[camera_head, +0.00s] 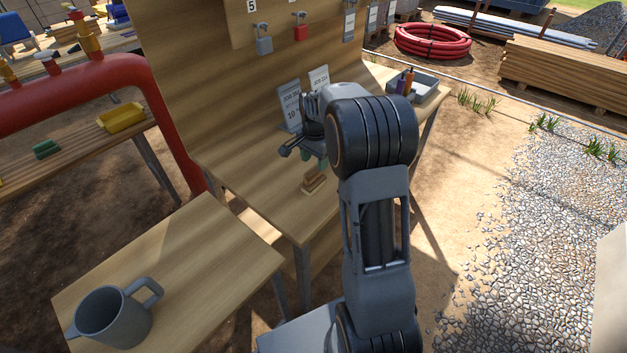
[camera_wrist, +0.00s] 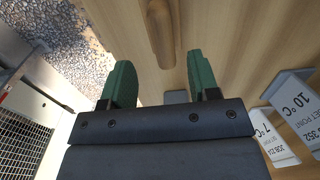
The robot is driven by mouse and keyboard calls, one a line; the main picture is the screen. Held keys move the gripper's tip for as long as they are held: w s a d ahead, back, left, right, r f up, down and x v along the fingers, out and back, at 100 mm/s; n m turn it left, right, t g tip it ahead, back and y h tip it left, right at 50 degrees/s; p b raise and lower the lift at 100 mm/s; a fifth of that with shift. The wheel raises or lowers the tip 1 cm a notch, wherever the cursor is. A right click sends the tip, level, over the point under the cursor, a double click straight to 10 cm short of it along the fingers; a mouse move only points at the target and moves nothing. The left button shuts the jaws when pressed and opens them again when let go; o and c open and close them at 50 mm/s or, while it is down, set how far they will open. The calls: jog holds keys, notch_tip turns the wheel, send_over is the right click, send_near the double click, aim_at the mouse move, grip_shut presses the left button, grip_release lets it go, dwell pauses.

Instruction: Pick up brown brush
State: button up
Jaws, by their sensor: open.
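The brown brush (camera_head: 314,181) lies on the wooden bench (camera_head: 262,183) near its front edge. In the wrist view its brown wooden body (camera_wrist: 160,30) shows at the top centre, lying lengthwise between the lines of my two green fingers and beyond them; its far end is cut off by the picture. My gripper (camera_wrist: 160,72) is open and empty. In the head view my gripper (camera_head: 303,152) is above and slightly behind the brush, apart from it, partly hidden by my arm.
Job cards (camera_head: 290,107) stand behind my gripper at the back of the bench. A grey tray (camera_head: 428,88) holding small bottles is at the bench's far end. A grey mug (camera_head: 112,318) stands on a separate front table. A red pipe (camera_head: 90,82) runs at left.

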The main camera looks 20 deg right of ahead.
aim_at(313, 169)
jog(key=shift+w+a+f, duration=0.1)
jog(key=shift+f, duration=1.25)
jog(key=shift+w+a+f, duration=0.1)
jog(key=shift+f, duration=1.2)
grip_shut()
